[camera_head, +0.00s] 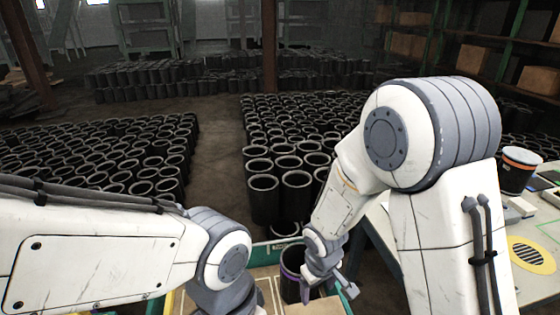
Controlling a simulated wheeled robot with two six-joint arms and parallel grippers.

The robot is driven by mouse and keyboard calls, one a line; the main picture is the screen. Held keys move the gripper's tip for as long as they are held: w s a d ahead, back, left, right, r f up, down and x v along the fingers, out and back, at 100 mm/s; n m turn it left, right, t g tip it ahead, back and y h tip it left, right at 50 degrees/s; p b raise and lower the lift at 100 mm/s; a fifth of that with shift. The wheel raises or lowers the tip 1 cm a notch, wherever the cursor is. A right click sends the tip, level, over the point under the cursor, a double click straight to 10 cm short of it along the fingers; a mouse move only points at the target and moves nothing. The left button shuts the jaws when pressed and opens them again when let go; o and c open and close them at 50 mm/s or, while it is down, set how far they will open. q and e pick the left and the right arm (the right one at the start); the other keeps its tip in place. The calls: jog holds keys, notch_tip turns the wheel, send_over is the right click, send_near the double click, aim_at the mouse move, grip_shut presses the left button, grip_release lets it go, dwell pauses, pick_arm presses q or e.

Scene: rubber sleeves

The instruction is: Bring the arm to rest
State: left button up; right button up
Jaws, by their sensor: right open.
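My right arm reaches down from the right to a green-rimmed crate (262,247) at the bottom middle. My right gripper (328,287) is open at the crate, just right of a black rubber sleeve (289,285) with a purple band. The sleeve is upright, and the wrist covers part of its right side. I cannot tell whether a finger touches it. My left arm comes in from the left, and its wrist bends down at the bottom. The left gripper is out of the picture.
A grey table (375,222) stands at the right with an orange-banded sleeve (518,172), small flat items and a yellow striped disc (531,254). Many black sleeves (264,197) stand in rows on the floor behind the crate. Tan panels (322,307) lie in the crate.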

jog(key=s+a+r, duration=0.2)
jog(key=s+r, duration=0.5)
jog(key=s, duration=0.2)
jog(key=s+a+r+n+g+y, duration=0.1)
jog(key=s+a+r, duration=0.1)
jog(key=s+r, duration=0.6)
jog(key=shift+s+a+n+g, duration=0.25)
jog(key=shift+s+n+g, duration=0.05)
jog(key=shift+s, duration=0.7)
